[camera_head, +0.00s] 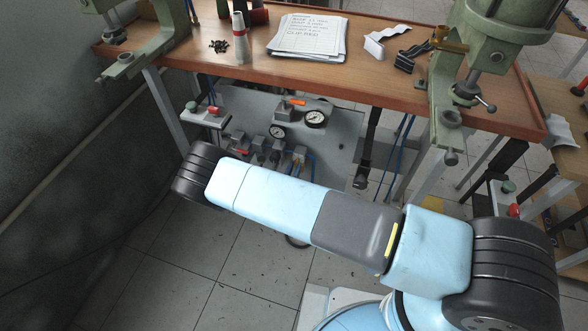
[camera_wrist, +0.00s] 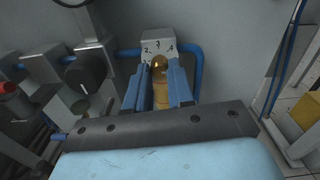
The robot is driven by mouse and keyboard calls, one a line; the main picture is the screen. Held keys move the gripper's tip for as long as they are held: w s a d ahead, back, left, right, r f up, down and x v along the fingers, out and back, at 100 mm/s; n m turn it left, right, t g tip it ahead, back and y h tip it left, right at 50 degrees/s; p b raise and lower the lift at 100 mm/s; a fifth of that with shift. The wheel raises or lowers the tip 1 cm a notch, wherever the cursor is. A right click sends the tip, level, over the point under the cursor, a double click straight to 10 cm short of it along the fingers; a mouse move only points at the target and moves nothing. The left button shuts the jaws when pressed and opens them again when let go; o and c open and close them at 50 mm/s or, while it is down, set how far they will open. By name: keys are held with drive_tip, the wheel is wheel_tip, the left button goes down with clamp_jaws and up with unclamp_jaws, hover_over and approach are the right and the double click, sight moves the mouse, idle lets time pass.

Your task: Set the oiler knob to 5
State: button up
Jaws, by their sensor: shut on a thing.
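The oiler knob (camera_wrist: 160,64) is a round, shiny brass piece in the wrist view, with a yellowish body below it. It sits in front of a grey block (camera_wrist: 157,42) marked 2, 3 and 4, with the 3 at the top middle. My gripper (camera_wrist: 159,72) has one blue finger on each side of the knob and is shut on it. The fingers hide the knob's sides, and I cannot make out a pointer. In the head view my arm covers the gripper, and the pneumatic panel (camera_head: 338,150) shows beyond the arm under the bench.
A black knob (camera_wrist: 86,73) and a red knob (camera_wrist: 8,90) stand left of the gripper. Blue hoses (camera_wrist: 288,60) run at the right. In the head view, pressure gauges (camera_head: 316,118) sit on the panel, below the wooden bench top (camera_head: 225,68).

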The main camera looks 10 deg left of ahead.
clamp_jaws()
drive_tip(key=shift+m, duration=0.4)
drive_tip(key=m, duration=0.3)
drive_tip(key=shift+m, duration=0.4)
drive_tip(key=m, duration=0.5)
drive_tip(key=shift+m, duration=0.3)
drive_tip(key=m, duration=0.5)
drive_tip(key=shift+d, duration=0.15)
drive_tip(key=shift+s+d+f+m, duration=0.1)
drive_tip(key=shift+m, duration=2.2)
drive_tip(key=shift+o, duration=1.4)
unclamp_jaws()
drive_tip(key=o, duration=0.4)
drive_tip(key=shift+a, duration=0.2)
